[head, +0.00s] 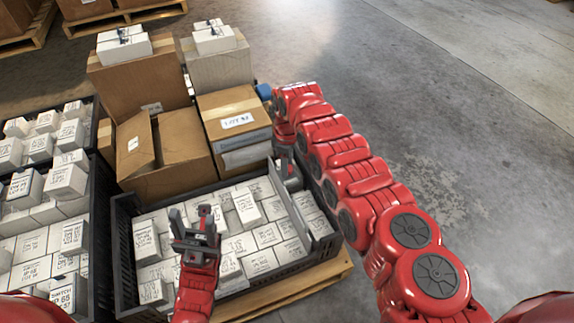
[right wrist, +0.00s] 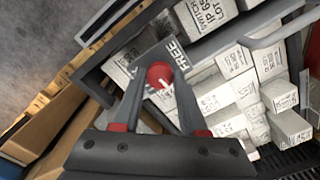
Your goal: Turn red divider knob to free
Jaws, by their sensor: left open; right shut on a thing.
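The red divider knob (right wrist: 158,73) shows in the right wrist view, on a grey plate (right wrist: 177,58) marked FREE. A small white mark shows at the knob's lower side, while the word FREE is at its upper right. My right gripper (right wrist: 161,77) is shut on the knob, one finger on each side. In the head view my right gripper (head: 288,170) is at the right rear of the grey crate (head: 232,187), and the knob cannot be made out there. My left gripper (head: 196,222) is open and empty above the white boxes in the crate.
White switch boxes (head: 264,236) fill much of the crate, which stands on a wooden pallet (head: 318,283). Brown cartons (head: 165,150) stand behind it. Another dark crate (head: 98,225) of white boxes is at left. The concrete floor (head: 470,130) at right is clear.

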